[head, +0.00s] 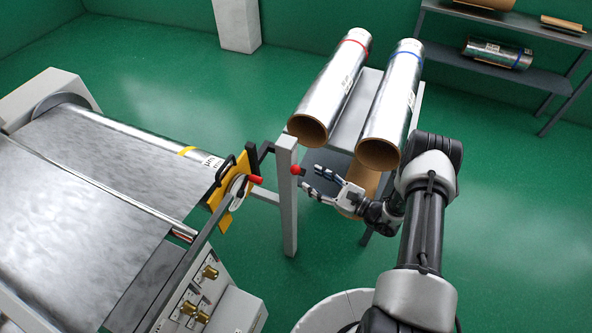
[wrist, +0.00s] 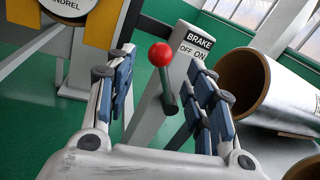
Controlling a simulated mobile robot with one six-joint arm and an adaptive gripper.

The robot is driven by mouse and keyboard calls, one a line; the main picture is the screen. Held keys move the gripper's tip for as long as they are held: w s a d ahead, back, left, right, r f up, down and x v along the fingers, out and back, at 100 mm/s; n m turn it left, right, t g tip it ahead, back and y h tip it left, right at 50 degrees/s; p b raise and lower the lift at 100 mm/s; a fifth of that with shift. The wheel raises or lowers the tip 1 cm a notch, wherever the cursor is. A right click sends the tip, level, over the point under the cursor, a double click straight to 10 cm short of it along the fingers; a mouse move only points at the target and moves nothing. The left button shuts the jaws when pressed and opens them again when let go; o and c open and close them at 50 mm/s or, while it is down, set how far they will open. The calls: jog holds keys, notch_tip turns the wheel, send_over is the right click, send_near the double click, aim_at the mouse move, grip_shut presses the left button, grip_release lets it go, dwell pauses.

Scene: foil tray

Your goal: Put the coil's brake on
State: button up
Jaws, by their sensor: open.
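The brake lever has a red ball knob (head: 296,169) beside the top of a grey post (head: 288,200). In the wrist view the knob (wrist: 161,54) tops a dark stalk, in front of a plate (wrist: 195,48) reading BRAKE, OFF and ON. The knob shows left of the plate, on the OFF side. My gripper (head: 311,178) is open just right of the knob; in the wrist view its fingers (wrist: 163,80) lie either side of the lever, with no clear contact. The foil coil (head: 185,150) sits in the machine at left, with foil drawn off it.
A yellow plate (head: 222,205) with a wheel and a red handle stands left of the post. Two spare foil rolls (head: 335,85) (head: 393,105) lie on a grey stand behind my gripper. A shelf (head: 480,70) with more rolls stands at back right. Green floor between is clear.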

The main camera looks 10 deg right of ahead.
aim_at(296, 169)
jog(key=x, duration=0.8)
jog(key=shift+c, duration=0.3)
grip_shut()
dwell(0.3)
